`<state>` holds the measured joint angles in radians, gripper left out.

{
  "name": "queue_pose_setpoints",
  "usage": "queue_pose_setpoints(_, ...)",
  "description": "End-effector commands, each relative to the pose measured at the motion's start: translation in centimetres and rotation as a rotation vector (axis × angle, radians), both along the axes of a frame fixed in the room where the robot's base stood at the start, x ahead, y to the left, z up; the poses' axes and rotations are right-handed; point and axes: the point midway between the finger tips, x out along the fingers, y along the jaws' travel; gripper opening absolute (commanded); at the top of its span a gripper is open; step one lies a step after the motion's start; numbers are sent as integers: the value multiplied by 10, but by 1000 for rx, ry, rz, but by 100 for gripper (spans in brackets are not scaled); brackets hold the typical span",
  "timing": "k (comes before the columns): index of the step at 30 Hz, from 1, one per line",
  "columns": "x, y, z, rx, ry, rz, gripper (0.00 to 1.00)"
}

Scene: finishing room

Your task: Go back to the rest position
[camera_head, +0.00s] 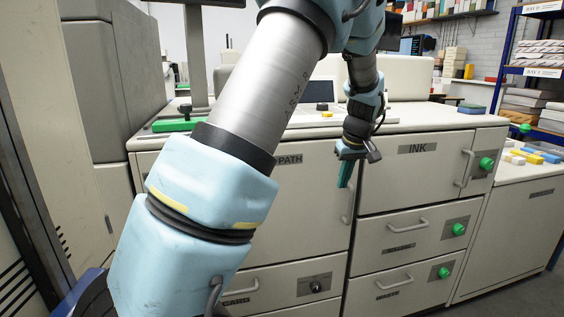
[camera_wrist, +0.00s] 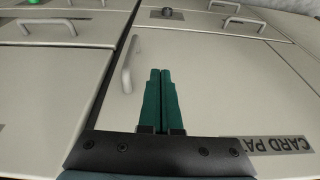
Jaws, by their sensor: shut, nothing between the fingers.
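My gripper (camera_head: 345,174) hangs in front of the cream cabinet, close to the seam between the card path door and the ink door. Its green fingers are together and hold nothing. In the wrist view my gripper (camera_wrist: 160,72) points at the card path door (camera_wrist: 225,85), with the fingers side by side and a door handle (camera_wrist: 130,64) just to their left. I cannot tell how far the fingertips are from the door. My blue and grey arm covers much of the left and middle of the head view.
The ink door (camera_head: 415,180) and drawers with green knobs (camera_head: 458,229) are to the right. The cabinet top (camera_head: 400,122) carries a green-handled item (camera_head: 172,125). A side counter (camera_head: 530,178) holds coloured blocks. Blue shelving (camera_head: 508,50) stands at the far right.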

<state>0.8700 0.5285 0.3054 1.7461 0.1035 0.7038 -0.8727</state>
Motion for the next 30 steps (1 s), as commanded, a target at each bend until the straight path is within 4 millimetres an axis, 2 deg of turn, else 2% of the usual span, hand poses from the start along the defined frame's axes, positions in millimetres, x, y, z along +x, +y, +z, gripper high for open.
queue_pose_setpoints(1,-5,38,5,-9,29,1,0)
queue_pose_setpoints(3,-18,81,7,-17,62,-30,0)
queue_pose_setpoints(5,-33,115,8,-25,85,-58,0)
queue_pose_setpoints(9,-79,183,10,-41,119,-130,0)
queue_pose_setpoints(12,-116,221,10,-45,133,-181,0)
queue_pose_setpoints(15,-149,246,9,-41,139,-226,0)
queue_pose_setpoints(18,-172,261,6,-37,143,-256,0)
queue_pose_setpoints(20,-181,266,5,-34,144,-270,0)
queue_pose_setpoints(23,-187,270,4,-32,146,-280,0)
queue_pose_setpoints(30,-187,270,4,-32,146,-280,0)
